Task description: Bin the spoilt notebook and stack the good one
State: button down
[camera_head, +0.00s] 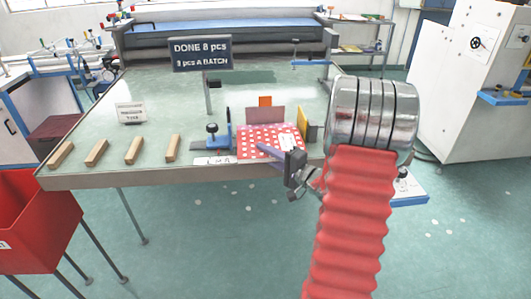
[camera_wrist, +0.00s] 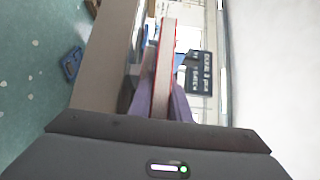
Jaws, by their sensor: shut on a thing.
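A red notebook with white dots and a pale label (camera_head: 262,138) is at the front edge of the table in the head view. My gripper (camera_head: 268,151) is shut on its near edge with purple fingers. In the wrist view the notebook (camera_wrist: 164,68) shows edge-on between the fingers, with red covers and pale pages. I cannot tell if it rests on the table or is lifted. A red bin (camera_head: 35,222) stands at the lower left, its inside mostly out of view. I make out no second notebook for certain.
Behind the notebook stand a mauve panel (camera_head: 265,115), an orange tab (camera_head: 265,101) and a yellow panel (camera_head: 307,122). A blue clamp-like device (camera_head: 213,136) is to its left. Several wooden blocks (camera_head: 134,150) lie along the table's front.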

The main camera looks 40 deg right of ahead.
jog(key=c, duration=1.6)
grip_release()
jog(key=shift+f, duration=0.1)
jog(key=shift+o, duration=0.2)
jog(key=shift+f, duration=0.2)
jog(key=shift+s+a, duration=0.1)
jog(key=shift+s, duration=0.1)
jog(key=s+a, duration=0.5)
jog(key=s, duration=0.3)
dwell(1.0)
dwell(0.6)
